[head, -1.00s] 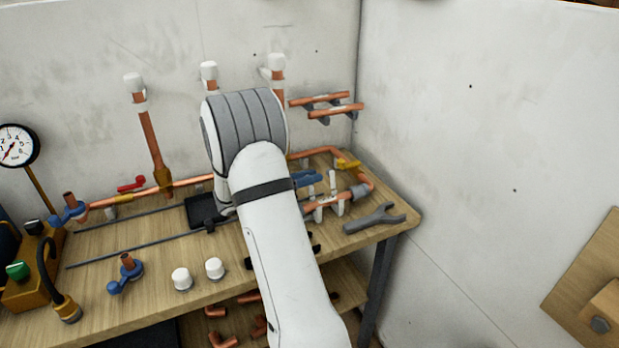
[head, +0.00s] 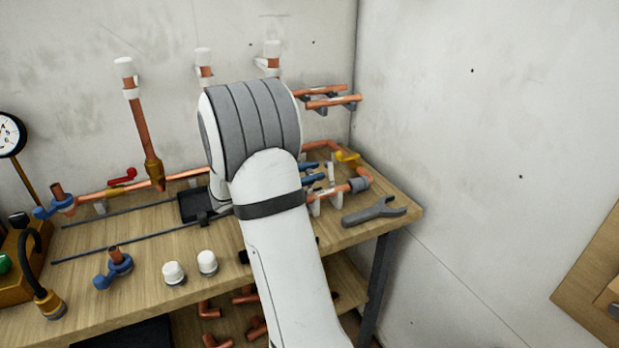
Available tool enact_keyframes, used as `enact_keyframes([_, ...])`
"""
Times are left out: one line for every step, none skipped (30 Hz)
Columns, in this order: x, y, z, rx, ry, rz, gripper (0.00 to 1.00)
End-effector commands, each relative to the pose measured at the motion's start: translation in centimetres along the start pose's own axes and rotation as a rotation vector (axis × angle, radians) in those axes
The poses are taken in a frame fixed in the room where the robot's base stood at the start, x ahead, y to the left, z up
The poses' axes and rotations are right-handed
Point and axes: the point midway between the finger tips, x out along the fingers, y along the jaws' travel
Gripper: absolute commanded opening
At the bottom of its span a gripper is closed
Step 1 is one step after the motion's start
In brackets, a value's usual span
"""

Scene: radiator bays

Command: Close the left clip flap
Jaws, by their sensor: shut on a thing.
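Two white pipe clips stand on the bench around the front copper pipe (head: 327,193), the left clip (head: 315,207) and the right clip (head: 339,203). A thin white upright piece (head: 331,172), which looks like a raised clip flap, stands just behind the pipe. My gripper (head: 314,173) shows only as two blue finger-like parts past the right side of my arm. They reach to the white upright piece and appear to hold it. My arm hides the rest of the gripper and the exact contact.
A grey wrench (head: 374,211) lies at the bench's right end. A yellow-handled valve (head: 347,157) is behind the clips. Two white caps (head: 207,262) stand at the front edge. Copper pipes (head: 333,102) rest on wall brackets. The right wall is close.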

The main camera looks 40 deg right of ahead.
Motion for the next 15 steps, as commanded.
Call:
enact_keyframes([-0.02, -0.16, -0.18, 0.030, 0.000, 0.002, 0.00])
enact_keyframes([-0.02, -0.23, -0.16, 0.047, 0.000, 0.002, 0.00])
enact_keyframes([-0.02, -0.32, -0.11, 0.066, -0.001, 0.002, 0.00])
enact_keyframes([-0.01, -0.38, -0.07, 0.080, -0.001, 0.002, 0.00])
enact_keyframes([-0.01, -0.43, -0.03, 0.092, -0.001, 0.002, 0.00])
enact_keyframes([-0.01, -0.50, 0.01, 0.106, -0.001, 0.002, 0.00])
enact_keyframes([-0.01, -0.54, 0.03, 0.117, -0.001, 0.002, 0.00])
enact_keyframes([-0.01, -0.57, 0.05, 0.126, -0.001, 0.002, 0.00])
enact_keyframes([-0.01, -0.62, 0.07, 0.135, -0.001, 0.002, 0.00])
enact_keyframes([-0.01, -0.64, 0.09, 0.141, -0.001, 0.002, 0.00])
enact_keyframes([0.00, -0.66, 0.11, 0.146, -0.001, 0.002, 0.00])
enact_keyframes([0.00, -0.68, 0.13, 0.153, -0.001, 0.002, 0.00])
enact_keyframes([0.00, -0.70, 0.15, 0.156, -0.001, 0.002, 0.00])
enact_keyframes([0.00, -0.70, 0.17, 0.159, -0.001, 0.002, 0.00])
enact_keyframes([0.00, -0.71, 0.19, 0.161, -0.001, 0.002, 0.00])
